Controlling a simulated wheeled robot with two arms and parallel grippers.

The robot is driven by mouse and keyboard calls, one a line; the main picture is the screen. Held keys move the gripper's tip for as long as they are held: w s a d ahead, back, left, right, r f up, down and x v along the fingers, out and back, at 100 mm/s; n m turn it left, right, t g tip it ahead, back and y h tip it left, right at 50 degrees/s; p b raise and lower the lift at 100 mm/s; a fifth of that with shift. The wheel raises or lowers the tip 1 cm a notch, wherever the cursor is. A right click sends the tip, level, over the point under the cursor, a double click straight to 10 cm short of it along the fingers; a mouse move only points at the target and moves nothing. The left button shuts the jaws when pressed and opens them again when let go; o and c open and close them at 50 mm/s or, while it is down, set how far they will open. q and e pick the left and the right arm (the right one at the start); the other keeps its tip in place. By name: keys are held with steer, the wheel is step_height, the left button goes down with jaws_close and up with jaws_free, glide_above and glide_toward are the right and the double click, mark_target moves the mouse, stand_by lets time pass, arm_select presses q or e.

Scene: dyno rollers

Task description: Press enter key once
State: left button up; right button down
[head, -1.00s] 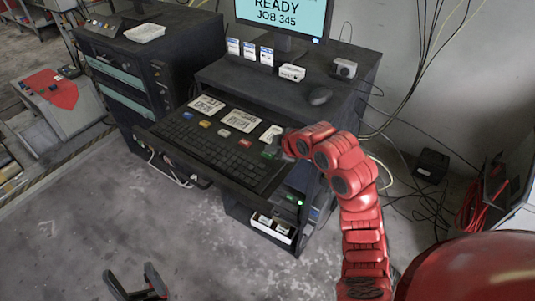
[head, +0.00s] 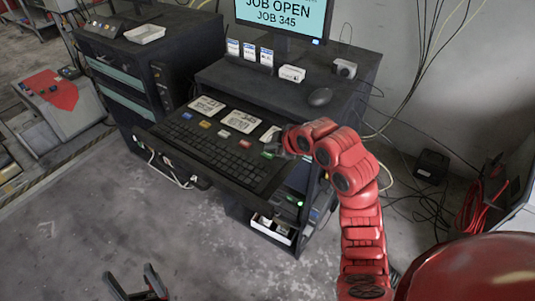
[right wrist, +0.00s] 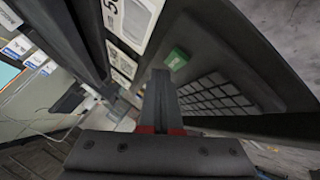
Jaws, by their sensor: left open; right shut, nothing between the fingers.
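A green key (head: 269,154) sits at the right end of the row of colored keys on the black keyboard (head: 215,160). Its label is not legible. My right gripper (head: 284,145) is shut and empty, close beside the green key. In the right wrist view the shut fingers (right wrist: 162,76) point toward the green key (right wrist: 177,60), with a small gap visible in the picture. The monitor (head: 284,15) reads "JOB OPEN, JOB 345". My left gripper (head: 139,284) is open and empty above the floor at the bottom left, away from the keyboard.
Printed cards (head: 243,121) lie behind the colored keys. A mouse (head: 320,96), a small white box (head: 291,74) and a small grey device (head: 344,68) stand on the upper shelf. Cables hang at the right wall. The floor in front is clear.

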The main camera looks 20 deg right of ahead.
mark_target(271, 156)
steer(key=shift+r+p, duration=0.5)
steer(key=shift+r, duration=2.05)
steer(key=shift+f, duration=0.1)
